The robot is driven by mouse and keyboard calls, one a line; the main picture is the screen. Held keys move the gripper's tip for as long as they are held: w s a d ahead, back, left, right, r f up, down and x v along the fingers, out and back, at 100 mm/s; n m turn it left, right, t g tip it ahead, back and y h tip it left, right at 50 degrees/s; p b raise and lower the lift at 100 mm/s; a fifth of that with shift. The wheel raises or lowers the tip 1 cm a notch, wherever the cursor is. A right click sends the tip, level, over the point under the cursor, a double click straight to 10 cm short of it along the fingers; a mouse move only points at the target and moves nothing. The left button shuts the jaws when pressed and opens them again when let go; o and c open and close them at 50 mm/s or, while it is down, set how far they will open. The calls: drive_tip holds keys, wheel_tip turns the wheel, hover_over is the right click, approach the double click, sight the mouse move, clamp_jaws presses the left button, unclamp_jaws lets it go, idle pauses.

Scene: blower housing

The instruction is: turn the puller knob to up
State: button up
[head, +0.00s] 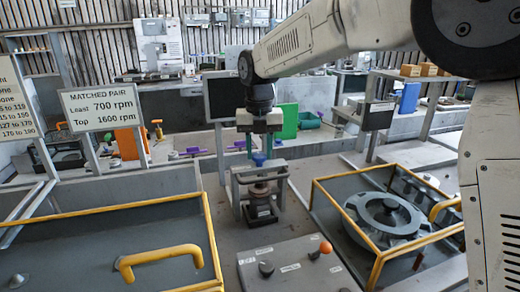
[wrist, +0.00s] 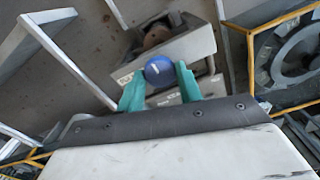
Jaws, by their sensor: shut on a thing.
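The puller (head: 260,190) is a small grey frame on the bench in the middle of the head view, with a brownish round part and a dark base inside it. Its blue knob (head: 259,160) is on top. In the wrist view the knob (wrist: 158,70) is a blue ball with a small pale mark. My gripper (head: 260,146) comes down from above onto the knob. In the wrist view its green fingers (wrist: 160,82) are on either side of the ball, closed on it. The puller (wrist: 180,50) is partly hidden behind the knob and fingers.
A yellow-railed bay with a round grey housing (head: 385,214) is on the right. A yellow-railed lid with a handle (head: 160,258) is at front left. A control panel (head: 290,268) with knobs is in front. A "MATCHED PAIR" sign (head: 103,106) stands left; a dark screen (head: 224,97) stands behind.

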sight(259, 155)
drive_tip(key=o, duration=1)
wheel_tip(259, 155, up, 8)
drive_tip(key=shift+f, duration=0.1)
